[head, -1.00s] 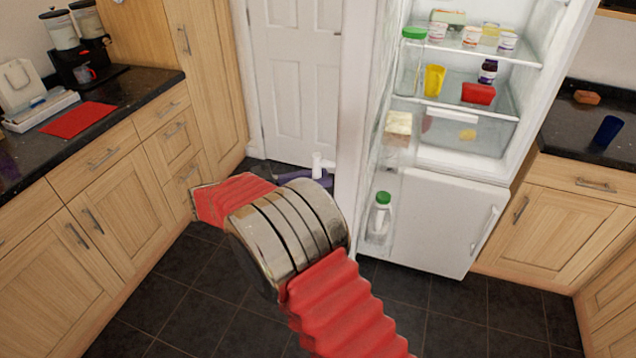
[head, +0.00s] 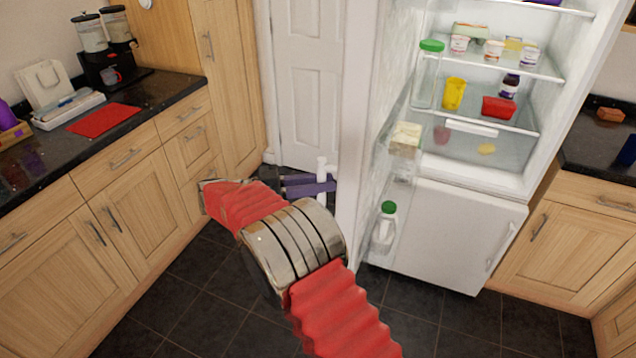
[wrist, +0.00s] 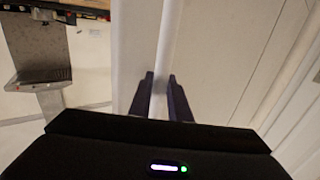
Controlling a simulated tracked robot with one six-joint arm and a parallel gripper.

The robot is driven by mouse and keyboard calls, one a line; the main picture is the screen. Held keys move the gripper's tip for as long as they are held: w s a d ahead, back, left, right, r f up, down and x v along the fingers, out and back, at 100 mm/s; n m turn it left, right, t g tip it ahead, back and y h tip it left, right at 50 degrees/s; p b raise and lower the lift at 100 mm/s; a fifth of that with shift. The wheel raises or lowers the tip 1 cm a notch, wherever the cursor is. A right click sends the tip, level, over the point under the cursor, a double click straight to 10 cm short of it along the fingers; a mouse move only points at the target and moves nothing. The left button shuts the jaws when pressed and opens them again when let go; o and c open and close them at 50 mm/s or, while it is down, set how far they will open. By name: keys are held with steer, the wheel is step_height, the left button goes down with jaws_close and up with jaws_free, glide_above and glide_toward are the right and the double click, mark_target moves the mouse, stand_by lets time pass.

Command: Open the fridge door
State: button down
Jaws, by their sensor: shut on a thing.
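The fridge door (head: 366,120) stands wide open, swung out to the left of the fridge (head: 462,225). Its inner side with door shelves faces right, and its outer face is mostly hidden. The long white door handle (head: 322,180) shows left of the door's edge. My gripper (head: 318,187), with dark purple fingers, is shut on this handle. In the wrist view the white handle bar (wrist: 168,45) runs between my two fingers (wrist: 160,95). My red and silver arm hides part of the floor below the door.
Inside the fridge are a yellow cup (head: 453,93), a red container (head: 498,107) and several pots. The door shelves hold a green-capped bottle (head: 384,228). A wooden counter (head: 125,205) lines the left side. Dark floor (head: 430,305) is clear before the fridge.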

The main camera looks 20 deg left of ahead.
steer(key=c, duration=1.9)
jaws_free()
steer(key=shift+w+d+r, duration=0.1)
steer(key=shift+w+d, duration=0.05)
steer(key=shift+w, duration=0.15)
steer(key=shift+c, duration=0.2)
steer(key=o, duration=0.3)
steer(key=shift+s, duration=0.1)
